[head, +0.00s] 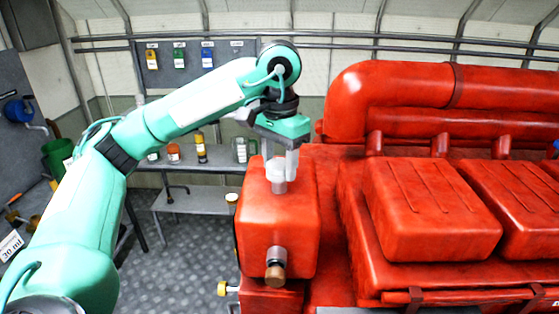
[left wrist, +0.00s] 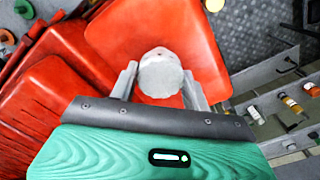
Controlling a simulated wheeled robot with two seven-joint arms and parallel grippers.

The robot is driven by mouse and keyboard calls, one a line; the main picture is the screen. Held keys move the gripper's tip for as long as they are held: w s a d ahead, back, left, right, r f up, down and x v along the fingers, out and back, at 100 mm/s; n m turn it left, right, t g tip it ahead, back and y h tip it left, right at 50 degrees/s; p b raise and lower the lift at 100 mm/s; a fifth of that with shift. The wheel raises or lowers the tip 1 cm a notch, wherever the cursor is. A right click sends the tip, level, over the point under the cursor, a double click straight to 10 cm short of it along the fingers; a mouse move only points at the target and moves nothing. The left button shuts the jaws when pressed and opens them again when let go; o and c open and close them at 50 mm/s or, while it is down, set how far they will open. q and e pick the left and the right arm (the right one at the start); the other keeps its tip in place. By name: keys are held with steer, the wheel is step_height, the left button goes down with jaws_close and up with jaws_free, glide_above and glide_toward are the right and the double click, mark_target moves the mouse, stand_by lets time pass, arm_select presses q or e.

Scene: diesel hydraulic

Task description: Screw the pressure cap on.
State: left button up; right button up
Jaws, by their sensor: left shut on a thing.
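The pressure cap (left wrist: 160,75) is a pale grey round piece. In the left wrist view it sits between the two fingers of my left gripper (left wrist: 160,85), which is shut on it. In the head view my left gripper (head: 281,164) points down over the top of the red tank (head: 277,225). The cap (head: 279,186) shows low between the fingertips, at the tank's top. The opening under it is hidden, so I cannot tell how far it is seated. My right gripper is not in view.
The large red engine (head: 430,210) with thick pipes fills the right side. A brass fitting (head: 275,273) sticks out of the tank's front. Behind stands a grey shelf (head: 215,167) with bottles and a jar. The patterned floor (head: 185,265) to the left is open.

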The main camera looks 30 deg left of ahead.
arm_select(q)
steer(key=shift+f+b, duration=0.45)
steer(key=shift+f, duration=0.15)
steer(key=m, duration=0.6)
steer(key=shift+m, duration=0.3)
steer(key=o, duration=0.9)
